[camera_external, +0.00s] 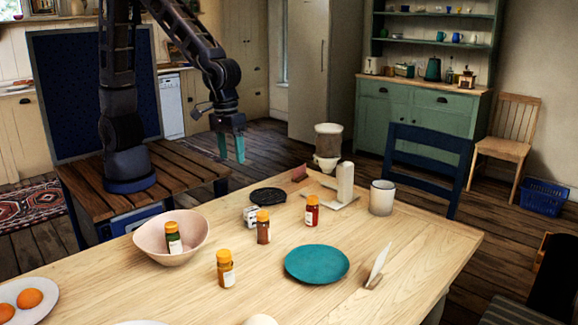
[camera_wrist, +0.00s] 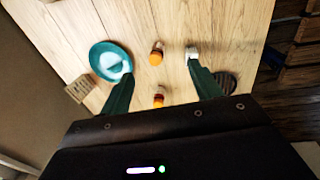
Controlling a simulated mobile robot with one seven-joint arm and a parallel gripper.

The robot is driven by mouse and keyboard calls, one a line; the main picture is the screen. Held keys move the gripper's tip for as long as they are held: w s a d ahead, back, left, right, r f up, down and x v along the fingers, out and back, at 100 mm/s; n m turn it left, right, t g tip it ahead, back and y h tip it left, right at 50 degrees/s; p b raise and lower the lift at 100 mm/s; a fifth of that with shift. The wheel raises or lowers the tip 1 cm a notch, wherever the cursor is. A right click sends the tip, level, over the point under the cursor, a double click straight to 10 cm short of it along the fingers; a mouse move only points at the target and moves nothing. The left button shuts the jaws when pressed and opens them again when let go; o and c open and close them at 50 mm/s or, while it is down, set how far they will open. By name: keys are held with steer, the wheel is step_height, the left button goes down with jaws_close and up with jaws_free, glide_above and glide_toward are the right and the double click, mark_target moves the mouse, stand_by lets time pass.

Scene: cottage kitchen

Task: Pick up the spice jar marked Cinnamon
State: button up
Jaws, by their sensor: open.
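Several spice jars with orange lids stand on the wooden table (camera_external: 440,236). In the external view a brown jar (camera_external: 263,230) stands near the middle, a red jar (camera_external: 312,212) right of it, a yellow-orange jar (camera_external: 226,272) nearer the camera, and a green jar (camera_external: 174,242) inside a pink bowl (camera_external: 152,240). The labels are too small to read, so I cannot tell which is Cinnamon. My gripper (camera_external: 231,156) is open and empty, above and beyond the table's far edge. In the wrist view its teal fingers (camera_wrist: 160,70) are spread, with two orange-lidded jars (camera_wrist: 156,56) (camera_wrist: 158,98) showing between them.
A teal plate (camera_external: 317,264) lies right of the jars. A dark trivet (camera_external: 268,196), a small whitish object (camera_external: 250,216), a white upright block (camera_external: 345,182) and a mug (camera_external: 382,198) stand nearby.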

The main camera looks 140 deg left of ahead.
mark_target(263, 213)
steer(key=w+a+f+n, duration=0.1)
steer(key=a+f+n, duration=0.1)
steer(key=f, duration=0.2)
steer(key=w+a+f+n, duration=0.2)
steer(key=f, duration=0.2)
steer(key=w+a+f+n+g, duration=0.1)
steer(key=a+f+n, duration=0.1)
steer(key=f, duration=0.2)
steer(key=shift+w+a, duration=0.15)
steer(key=shift+w, duration=0.2)
step_height(263, 213, down, 5)
steer(key=shift+a, duration=0.1)
steer(key=shift+w+f, duration=0.2)
steer(key=shift+f, duration=2.85)
steer(key=c, duration=1.1)
